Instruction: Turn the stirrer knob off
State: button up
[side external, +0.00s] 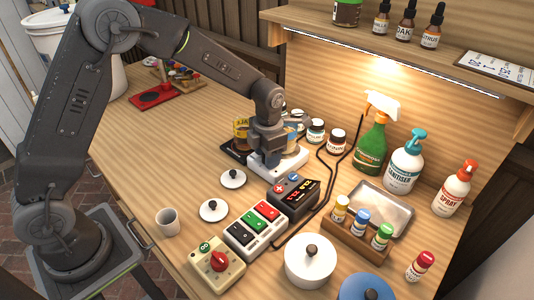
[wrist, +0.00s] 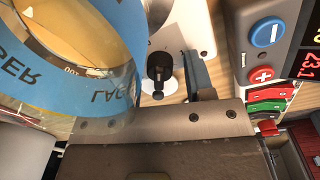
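The white stirrer (side external: 283,163) stands near the middle of the bench, partly hidden by my gripper (side external: 266,152). A beaker with a blue label (side external: 291,132) is on it, mostly behind my gripper. In the wrist view, the beaker (wrist: 80,48) fills the upper left and the stirrer (wrist: 195,25) shows at the top. A black knob (wrist: 160,62) shows at the stirrer's edge. One finger of my gripper (wrist: 162,80) stands just right of the knob with a gap; the other is hidden by the beaker. The knob's pointer position is unclear.
A controller with red and blue buttons (side external: 294,190) is close in front of the stirrer. A switch box (side external: 256,230) and loose lids (side external: 233,179) lie nearby. A dark cable (side external: 318,205) runs to the right. Jars (side external: 337,141) stand behind.

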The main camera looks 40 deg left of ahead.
jog(key=r, duration=1.3)
jog(key=shift+s+d+r, duration=0.1)
jog(key=shift+d+r, duration=0.25)
jog(key=shift+r, duration=0.05)
jog(key=shift+o, duration=0.2)
jog(key=f, duration=0.4)
jog(key=f+m, duration=0.1)
jog(key=f, duration=0.4)
jog(key=f+m, duration=0.1)
jog(key=f, duration=0.4)
jog(key=shift+a+h, duration=0.3)
jog(key=shift+a, duration=0.1)
jog(key=shift+r, duration=0.1)
jog(key=shift+c, duration=0.5)
